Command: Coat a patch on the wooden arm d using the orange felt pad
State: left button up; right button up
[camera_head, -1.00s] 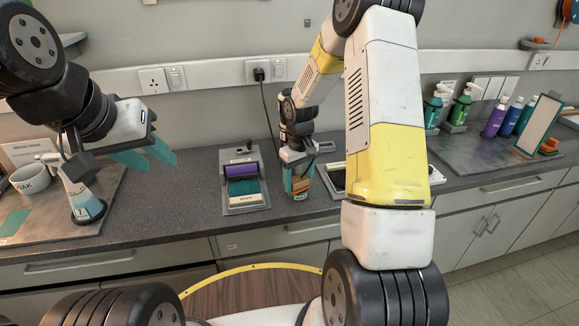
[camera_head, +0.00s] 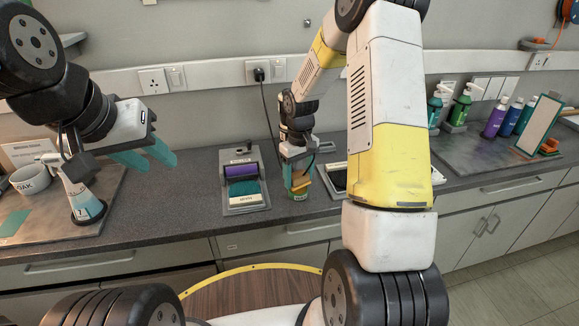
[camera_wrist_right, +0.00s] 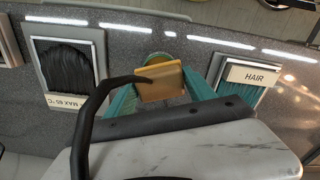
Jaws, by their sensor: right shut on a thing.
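My right gripper (camera_head: 298,172) is shut on an orange-tan block, which looks like the orange felt pad (camera_head: 302,184). The pad also shows between the teal fingers in the right wrist view (camera_wrist_right: 162,85). Just below the pad in the head view is a small round green container (camera_head: 298,197) on the counter; I cannot tell whether they touch. Its rim shows behind the pad in the right wrist view (camera_wrist_right: 155,59). My left gripper (camera_head: 145,158) is open and empty above the left counter. I cannot make out wooden arm d.
A grey tray with a purple and teal swatch (camera_head: 243,188) stands left of the container. A dark hair swatch board (camera_wrist_right: 67,66) lies nearby in the wrist view. Several bottles (camera_head: 495,118) stand at right.

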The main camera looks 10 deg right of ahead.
aim_at(299, 174)
jog(key=shift+r, duration=2.55)
